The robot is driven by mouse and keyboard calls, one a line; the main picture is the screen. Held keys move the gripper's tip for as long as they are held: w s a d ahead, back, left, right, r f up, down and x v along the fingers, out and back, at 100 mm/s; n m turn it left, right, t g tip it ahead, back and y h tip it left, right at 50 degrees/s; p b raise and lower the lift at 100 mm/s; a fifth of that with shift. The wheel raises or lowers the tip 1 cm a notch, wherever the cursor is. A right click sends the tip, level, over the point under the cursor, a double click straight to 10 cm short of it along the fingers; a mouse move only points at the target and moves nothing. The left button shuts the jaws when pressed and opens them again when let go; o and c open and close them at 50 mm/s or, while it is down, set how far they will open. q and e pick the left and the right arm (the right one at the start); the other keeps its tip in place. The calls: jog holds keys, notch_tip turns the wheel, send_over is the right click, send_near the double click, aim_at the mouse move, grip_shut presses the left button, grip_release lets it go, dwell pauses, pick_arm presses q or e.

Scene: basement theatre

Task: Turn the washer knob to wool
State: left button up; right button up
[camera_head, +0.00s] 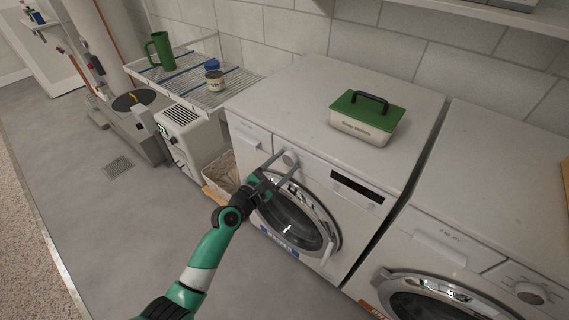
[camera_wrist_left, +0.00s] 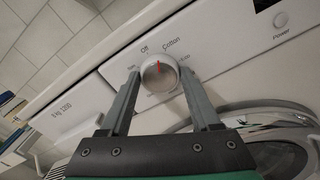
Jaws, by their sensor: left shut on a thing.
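The washer (camera_head: 310,215) is white with a round glass door and a control panel on its front. Its knob (camera_wrist_left: 160,75) is a white dial with a red mark pointing up, between the printed words Off and Cotton in the left wrist view. Other printing around the dial is partly hidden by my fingers. My left gripper (camera_head: 283,168) reaches the panel, and its two grey fingers are shut on the knob (camera_head: 290,158), one on each side. My right gripper is not in view.
A second washer (camera_head: 480,230) stands to the right. A box with a green lid (camera_head: 367,112) sits on top of the first washer. A wire shelf (camera_head: 190,80) at the left holds a green mug (camera_head: 161,52) and a tin (camera_head: 214,80). The floor at the left is largely clear.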

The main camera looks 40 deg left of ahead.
pick_arm(q)
jog(key=m, duration=0.3)
jog(key=shift+f+m, duration=0.1)
jog(key=shift+m, duration=0.3)
jog(key=m+b, duration=0.1)
jog(key=m, duration=0.2)
jog(key=shift+m, duration=0.3)
jog(key=m+b, duration=0.1)
jog(key=m, duration=0.2)
jog(key=shift+m, duration=0.3)
jog(key=m+b, duration=0.1)
jog(key=m, duration=0.2)
jog(key=shift+m, duration=0.3)
jog(key=m+b, duration=0.2)
jog(key=m, duration=0.2)
jog(key=shift+m, duration=0.3)
jog(key=m+b, duration=0.2)
jog(key=m, duration=0.1)
jog(key=shift+m, duration=0.3)
jog(key=m+b, duration=0.2)
jog(key=m, duration=0.2)
jog(key=shift+m+b, duration=0.5)
jog(key=shift+m, duration=1.3)
